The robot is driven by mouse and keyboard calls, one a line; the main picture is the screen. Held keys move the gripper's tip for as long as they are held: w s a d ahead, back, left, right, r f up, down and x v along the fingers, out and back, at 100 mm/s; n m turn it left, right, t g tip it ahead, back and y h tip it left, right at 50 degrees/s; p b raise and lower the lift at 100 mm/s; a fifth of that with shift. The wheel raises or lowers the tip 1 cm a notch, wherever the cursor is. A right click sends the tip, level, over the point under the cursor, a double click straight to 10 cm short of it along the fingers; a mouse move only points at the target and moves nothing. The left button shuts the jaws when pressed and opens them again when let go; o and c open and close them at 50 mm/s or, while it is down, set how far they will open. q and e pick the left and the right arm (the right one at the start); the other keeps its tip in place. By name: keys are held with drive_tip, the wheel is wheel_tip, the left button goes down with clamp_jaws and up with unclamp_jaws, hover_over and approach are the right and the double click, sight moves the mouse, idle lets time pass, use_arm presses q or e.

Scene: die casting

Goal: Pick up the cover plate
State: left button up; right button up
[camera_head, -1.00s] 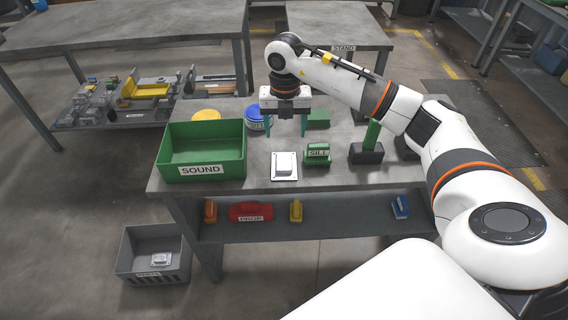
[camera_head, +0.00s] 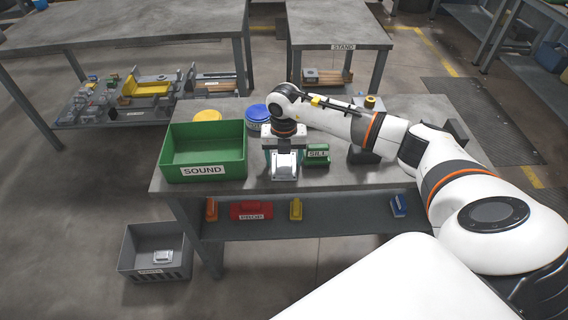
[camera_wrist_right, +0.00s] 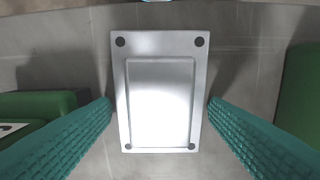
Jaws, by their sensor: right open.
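The cover plate (camera_head: 284,178) is a pale grey metal rectangle with a raised middle, lying flat on the grey workbench. In the right wrist view the cover plate (camera_wrist_right: 160,90) shows dark holes at its corners. My right gripper (camera_head: 283,168) is low over it in the head view, hiding its far part. In the right wrist view the teal fingers of the right gripper (camera_wrist_right: 160,103) stand open, one on each side of the plate, with small gaps. I cannot tell the exact height of the tips. My left gripper is not in view.
The green SOUND bin (camera_head: 203,171) stands close left of the gripper. A small green labelled block (camera_head: 317,155) is close right. Blue (camera_head: 257,113) and yellow (camera_head: 207,115) round containers stand behind. A grey crate (camera_head: 156,272) on the floor holds a similar plate.

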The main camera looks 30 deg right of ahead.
drive_tip(key=c, duration=1)
drive_tip(key=shift+c, duration=0.3)
drive_tip(key=shift+r, duration=0.15)
